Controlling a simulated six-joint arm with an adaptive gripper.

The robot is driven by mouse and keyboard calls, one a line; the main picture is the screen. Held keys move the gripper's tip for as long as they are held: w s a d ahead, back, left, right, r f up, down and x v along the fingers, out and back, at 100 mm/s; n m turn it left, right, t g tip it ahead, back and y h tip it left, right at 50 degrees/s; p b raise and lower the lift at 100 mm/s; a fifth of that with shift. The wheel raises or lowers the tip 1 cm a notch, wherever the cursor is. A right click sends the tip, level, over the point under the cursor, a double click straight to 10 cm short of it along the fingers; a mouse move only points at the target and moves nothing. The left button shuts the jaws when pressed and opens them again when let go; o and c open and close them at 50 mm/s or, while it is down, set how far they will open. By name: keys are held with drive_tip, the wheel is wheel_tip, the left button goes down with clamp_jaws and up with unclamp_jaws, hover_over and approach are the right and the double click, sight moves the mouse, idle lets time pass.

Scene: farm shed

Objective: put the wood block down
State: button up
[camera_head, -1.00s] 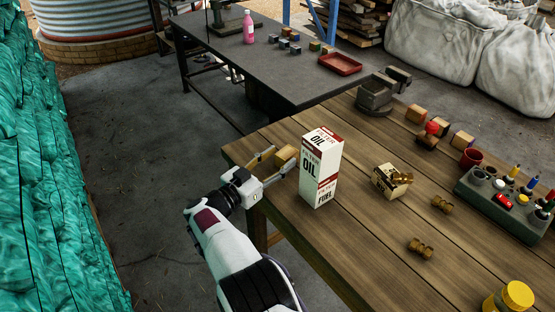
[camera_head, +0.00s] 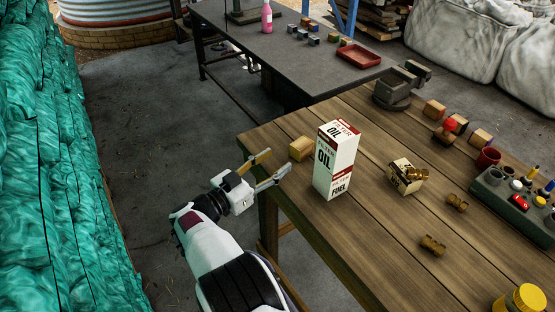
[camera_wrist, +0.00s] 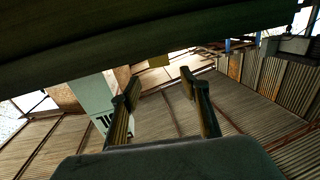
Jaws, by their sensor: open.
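The wood block (camera_head: 301,148) rests on the wooden workbench (camera_head: 350,228) near its left corner, just left of the tall oil and fuel filter box (camera_head: 336,160). My gripper (camera_head: 277,163) is open and empty at the bench's left edge. Its fingertips are apart from the block, to the lower left of it. In the wrist view the two fingers (camera_wrist: 158,92) stand well apart with nothing between them. A small yellowish patch beyond the fingertips there may be the block, but I cannot tell for sure.
The filter box stands close to the right of my gripper. A small open carton (camera_head: 405,177) and brass fittings (camera_head: 433,245) lie farther right. A vise (camera_head: 392,92) and several blocks are at the back. The floor left of the bench is clear.

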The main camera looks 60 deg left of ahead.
sight(294, 147)
drive_tip(key=shift+o, duration=0.6)
drive_tip(key=shift+m+g+h, duration=0.5)
drive_tip(key=shift+m, duration=0.4)
drive_tip(key=w+r, duration=0.2)
drive_tip(key=r, duration=0.1)
drive_tip(key=w+r, duration=0.1)
drive_tip(key=r, duration=0.1)
drive_tip(key=shift+d, duration=0.3)
drive_tip(key=shift+w+r+g, duration=0.15)
drive_tip(key=shift+g, duration=0.35)
drive_tip(key=shift+a+g, duration=0.1)
drive_tip(key=shift+g, duration=0.3)
drive_tip(key=shift+s+a+f+n+g, duration=0.35)
drive_tip(key=shift+f+n+g, duration=0.1)
drive_tip(key=shift+f, duration=0.15)
drive_tip(key=shift+s+a+f+n+g, duration=0.2)
drive_tip(key=shift+s+f+n+g, duration=0.2)
drive_tip(key=shift+f, duration=0.2)
drive_tip(key=shift+w, duration=0.15)
drive_tip(key=shift+x, duration=1.25)
